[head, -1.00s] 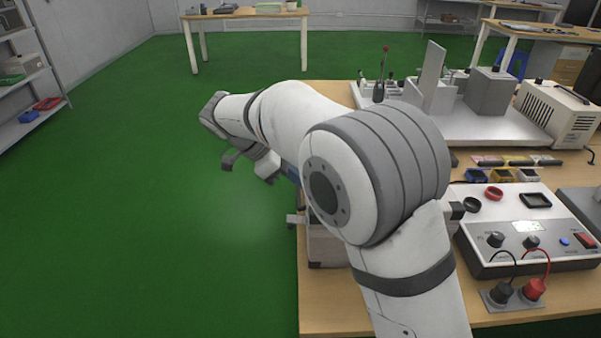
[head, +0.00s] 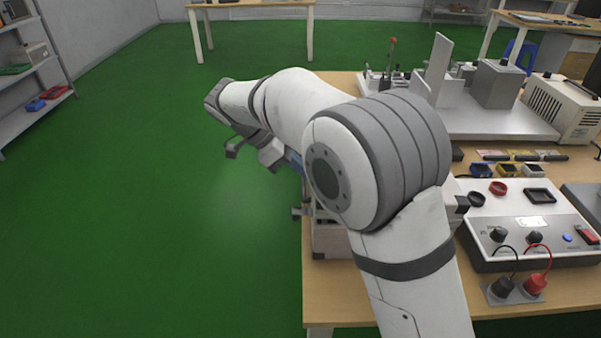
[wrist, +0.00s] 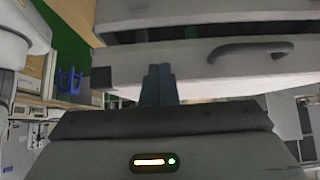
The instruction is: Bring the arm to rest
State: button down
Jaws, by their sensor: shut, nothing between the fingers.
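My arm (head: 380,170) reaches up from the bottom of the head view and bends left over the near-left edge of the workbench. Its wrist end hangs over the green floor side, and my gripper is mostly hidden behind the arm there. In the wrist view my gripper (wrist: 158,85) shows two blue-grey fingers together, with nothing between them. Its fingertips are in front of a pale drawer-like unit (wrist: 215,72) with a dark curved handle (wrist: 250,50). I cannot tell whether they touch it.
The workbench (head: 345,310) carries a control box (head: 530,222) with knobs and cables, small coloured bins (head: 506,170) and a grey fixture plate (head: 500,125). A grey box (head: 328,240) is partly hidden under my arm. The green floor (head: 150,210) to the left is clear.

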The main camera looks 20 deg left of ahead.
jog(key=s+a+f, duration=0.3)
jog(key=a, duration=0.6)
jog(key=shift+f, duration=0.25)
